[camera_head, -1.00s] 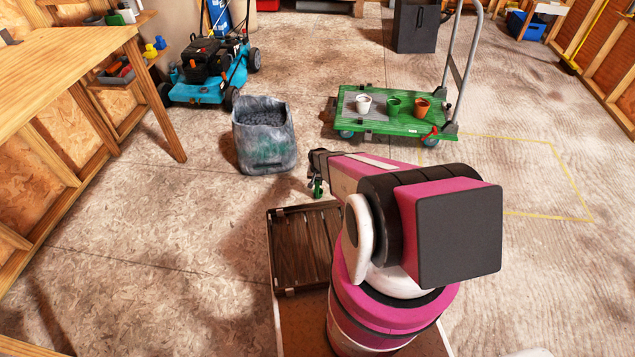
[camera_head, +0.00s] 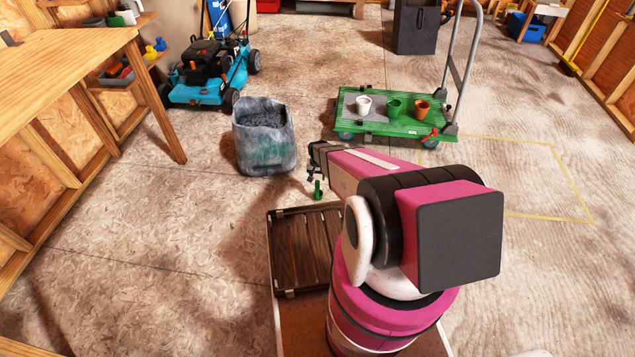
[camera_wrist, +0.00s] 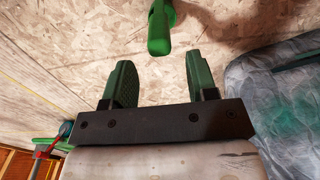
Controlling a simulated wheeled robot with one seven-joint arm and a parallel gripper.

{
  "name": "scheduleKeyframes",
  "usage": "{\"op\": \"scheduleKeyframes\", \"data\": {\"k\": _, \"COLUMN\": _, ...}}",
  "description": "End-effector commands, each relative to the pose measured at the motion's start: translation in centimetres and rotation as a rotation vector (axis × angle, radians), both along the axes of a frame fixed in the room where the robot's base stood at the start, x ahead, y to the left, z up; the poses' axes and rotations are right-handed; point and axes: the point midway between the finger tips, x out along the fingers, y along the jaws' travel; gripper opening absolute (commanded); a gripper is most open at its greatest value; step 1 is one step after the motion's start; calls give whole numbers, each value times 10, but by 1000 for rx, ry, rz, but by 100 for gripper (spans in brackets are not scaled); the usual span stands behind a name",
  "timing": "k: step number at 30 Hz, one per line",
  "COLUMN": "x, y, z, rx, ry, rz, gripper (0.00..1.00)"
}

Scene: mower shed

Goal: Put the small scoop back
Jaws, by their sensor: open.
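The small green scoop (camera_head: 318,190) is just below my gripper (camera_head: 313,174), over the floor beyond the wooden slatted tray. In the wrist view its rounded green handle (camera_wrist: 160,32) points toward my gripper (camera_wrist: 162,80). It lies past the fingertips, roughly midway between them. The jaws are open, with green-faced fingers apart and nothing between them. A gap shows between fingers and scoop. I cannot tell whether the scoop touches the floor, and its far end is cut off in the wrist view.
An open grey bag (camera_head: 264,150) of dark material stands left of my gripper. A green cart (camera_head: 385,127) carries white, green and terracotta pots. The slatted tray (camera_head: 275,255) is nearer me. A blue mower (camera_head: 205,85) and wooden workbench (camera_head: 75,65) are at left. Floor at left is clear.

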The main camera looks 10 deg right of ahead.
Motion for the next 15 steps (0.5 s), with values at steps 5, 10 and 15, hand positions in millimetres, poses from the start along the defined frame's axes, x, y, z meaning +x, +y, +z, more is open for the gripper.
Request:
{"op": "scheduleKeyframes", "data": {"k": 5, "x": -2, "y": 0, "z": 37, "rx": 0, "ry": -1, "rz": 0, "gripper": 53}}
{"op": "scheduleKeyframes", "data": {"k": 10, "x": -1, "y": 0, "z": 58, "rx": 1, "ry": -1, "rz": 0, "gripper": 53}}
{"op": "scheduleKeyframes", "data": {"k": 15, "x": -5, "y": 0, "z": 73, "rx": 0, "ry": 0, "rz": 5, "gripper": 53}}
